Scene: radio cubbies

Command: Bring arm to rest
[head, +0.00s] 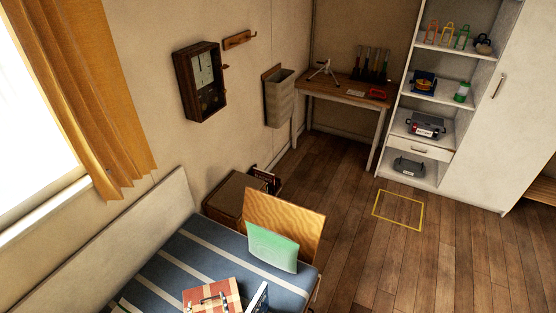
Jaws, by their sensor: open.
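My arm and my gripper are not visible in the head view. What the gripper holds, if anything, cannot be seen. The task names no other object.
A bed with a blue striped cover (190,262) fills the lower left, with a green cushion (272,247) and an orange checked case (212,296) on it. A wooden desk (340,93) and white shelves (433,100) stand at the back. The floor by the yellow outline (398,226) is clear.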

